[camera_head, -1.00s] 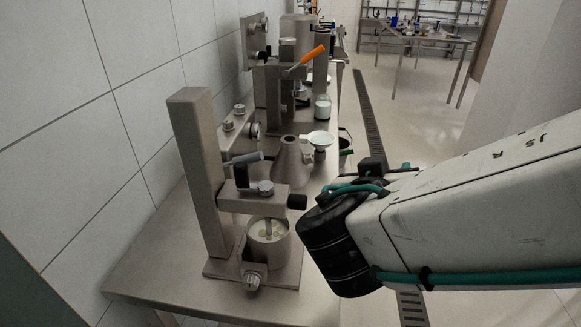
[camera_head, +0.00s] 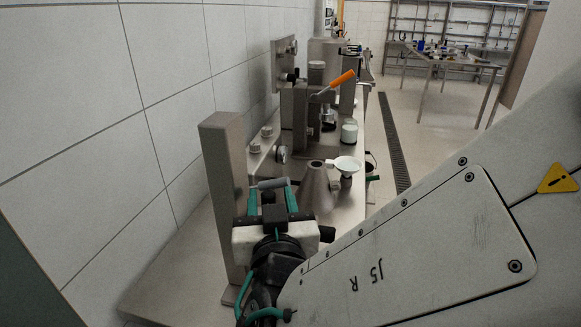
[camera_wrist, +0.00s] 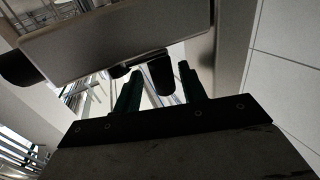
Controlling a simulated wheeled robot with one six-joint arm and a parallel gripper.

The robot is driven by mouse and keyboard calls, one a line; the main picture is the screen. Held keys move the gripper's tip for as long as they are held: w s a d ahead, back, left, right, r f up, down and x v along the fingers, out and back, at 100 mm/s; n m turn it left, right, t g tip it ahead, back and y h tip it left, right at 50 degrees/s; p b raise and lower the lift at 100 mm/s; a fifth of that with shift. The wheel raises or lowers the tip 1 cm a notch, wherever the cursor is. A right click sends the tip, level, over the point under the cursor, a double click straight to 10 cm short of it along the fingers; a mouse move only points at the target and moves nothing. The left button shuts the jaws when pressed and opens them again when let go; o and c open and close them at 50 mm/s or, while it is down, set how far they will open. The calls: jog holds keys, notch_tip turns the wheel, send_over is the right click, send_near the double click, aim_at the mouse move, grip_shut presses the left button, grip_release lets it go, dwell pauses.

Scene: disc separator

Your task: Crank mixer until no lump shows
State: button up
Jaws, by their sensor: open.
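The mixer's grey column (camera_head: 222,180) stands on the steel bench at the left in the head view. The grey crank grip (camera_head: 272,183) shows just past my fingertips. My gripper (camera_head: 271,198) is open at the mixer, its two green fingers spread. In the wrist view, a dark cylinder (camera_wrist: 161,76), seemingly part of the crank, shows between the fingertips of my gripper (camera_wrist: 160,82). The mixer's grey arm block (camera_wrist: 120,32) hangs close above them. I cannot tell whether anything touches. The mixing pot and its contents are hidden behind my gripper and wrist.
A steel cone (camera_head: 316,188) and a white funnel (camera_head: 347,164) stand just beyond the mixer.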

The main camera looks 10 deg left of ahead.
jog(key=shift+w+a, duration=0.2)
jog(key=shift+w, duration=0.05)
jog(key=shift+a, duration=0.1)
grip_shut()
jog(key=shift+w+a+m+h, duration=0.1)
jog(key=shift+w+m+h, duration=0.1)
jog(key=shift+m+h, duration=0.6)
jog(key=m+h, duration=0.1)
jog(key=h, duration=0.1)
jog(key=m+h, duration=0.1)
jog(key=h, duration=0.1)
jog(key=w+m+h, duration=0.1)
jog(key=h, duration=0.1)
jog(key=shift+d, duration=0.3)
grip_release()
jog(key=s+a, duration=0.1)
jog(key=s, duration=0.6)
jog(key=shift+s, duration=0.35)
